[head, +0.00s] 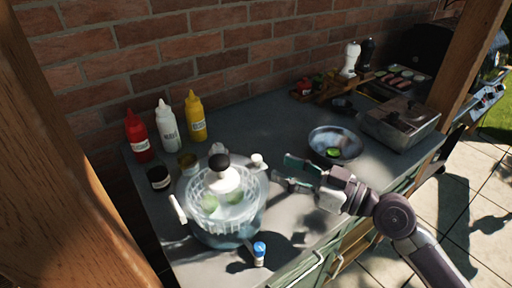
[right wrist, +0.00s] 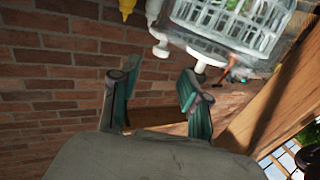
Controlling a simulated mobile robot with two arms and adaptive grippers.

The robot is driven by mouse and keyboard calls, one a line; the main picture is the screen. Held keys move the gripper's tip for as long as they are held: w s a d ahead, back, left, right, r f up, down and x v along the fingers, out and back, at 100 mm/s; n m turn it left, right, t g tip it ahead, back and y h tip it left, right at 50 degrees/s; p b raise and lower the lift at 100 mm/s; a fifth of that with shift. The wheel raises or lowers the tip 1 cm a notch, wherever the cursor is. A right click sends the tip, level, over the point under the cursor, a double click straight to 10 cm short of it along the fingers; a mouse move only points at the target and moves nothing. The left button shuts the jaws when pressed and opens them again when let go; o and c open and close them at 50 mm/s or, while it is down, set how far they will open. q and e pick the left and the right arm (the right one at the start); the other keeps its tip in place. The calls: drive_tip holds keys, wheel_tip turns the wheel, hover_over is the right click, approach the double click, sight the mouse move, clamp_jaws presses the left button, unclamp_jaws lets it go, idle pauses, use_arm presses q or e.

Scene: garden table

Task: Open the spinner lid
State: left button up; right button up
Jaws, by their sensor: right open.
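In the right wrist view, the spinner's clear ribbed part (right wrist: 228,28) shows beyond the open fingers (right wrist: 158,100). My left gripper is out of view.
Red (head: 138,137), white (head: 167,128) and yellow (head: 196,118) bottles stand behind the spinner, with small jars (head: 158,178) nearby. A blue-capped shaker (head: 259,255) stands in front. A pan (head: 350,140) lies behind my right gripper. A wooden post (head: 60,190) rises at left.

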sight(257, 157)
drive_tip(key=p+x, duration=0.2)
drive_tip(key=x, duration=0.4)
drive_tip(key=shift+w+a+r, duration=0.1)
drive_tip(key=shift+w+a, duration=0.1)
drive_tip(key=shift+a, duration=0.05)
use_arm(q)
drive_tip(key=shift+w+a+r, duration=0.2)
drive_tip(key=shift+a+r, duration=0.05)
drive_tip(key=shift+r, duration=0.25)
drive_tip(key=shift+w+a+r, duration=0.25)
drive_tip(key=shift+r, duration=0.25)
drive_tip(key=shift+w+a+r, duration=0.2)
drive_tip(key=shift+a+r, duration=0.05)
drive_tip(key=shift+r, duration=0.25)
use_arm(e)
drive_tip(key=shift+w+a, duration=0.35)
drive_tip(key=shift+a, duration=0.15)
clamp_jaws()
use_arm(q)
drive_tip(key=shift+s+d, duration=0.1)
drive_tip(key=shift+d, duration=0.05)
